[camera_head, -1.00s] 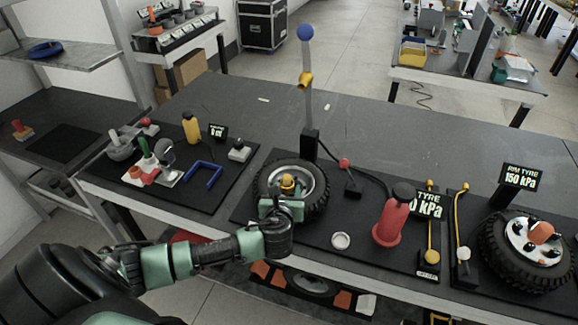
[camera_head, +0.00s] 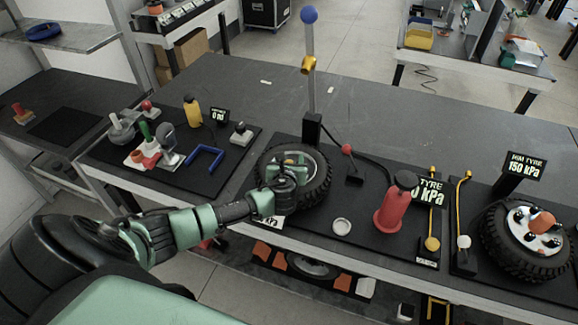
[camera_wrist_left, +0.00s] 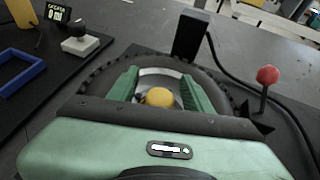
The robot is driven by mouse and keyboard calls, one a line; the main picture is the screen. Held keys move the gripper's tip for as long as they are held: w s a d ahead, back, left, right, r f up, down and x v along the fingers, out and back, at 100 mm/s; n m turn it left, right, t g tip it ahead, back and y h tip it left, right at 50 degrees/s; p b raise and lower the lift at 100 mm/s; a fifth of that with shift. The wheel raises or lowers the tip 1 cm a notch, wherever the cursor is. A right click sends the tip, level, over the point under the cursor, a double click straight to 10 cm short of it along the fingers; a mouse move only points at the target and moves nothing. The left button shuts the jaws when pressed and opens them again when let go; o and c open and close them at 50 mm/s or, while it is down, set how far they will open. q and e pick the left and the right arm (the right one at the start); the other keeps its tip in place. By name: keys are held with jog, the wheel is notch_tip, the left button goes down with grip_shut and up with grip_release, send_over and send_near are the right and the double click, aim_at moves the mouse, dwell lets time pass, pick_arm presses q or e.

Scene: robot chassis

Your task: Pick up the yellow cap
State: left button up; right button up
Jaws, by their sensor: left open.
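The yellow cap (camera_wrist_left: 160,97) sits at the hub of the tyre (camera_head: 323,180), which lies flat on a black mat. In the left wrist view the cap shows between the two green fingers of my left gripper (camera_wrist_left: 160,86). The fingers are apart, with a visible gap on both sides of the cap. In the head view my left gripper (camera_head: 289,163) is over the tyre's hub and largely hides the cap. My right gripper is not in view.
A post with a blue ball (camera_head: 309,15) stands behind the tyre. A second tyre (camera_head: 525,250) lies farther right. The table behind is largely clear.

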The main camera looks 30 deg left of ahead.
pick_arm(q)
grip_shut()
jog(key=shift+r, duration=0.15)
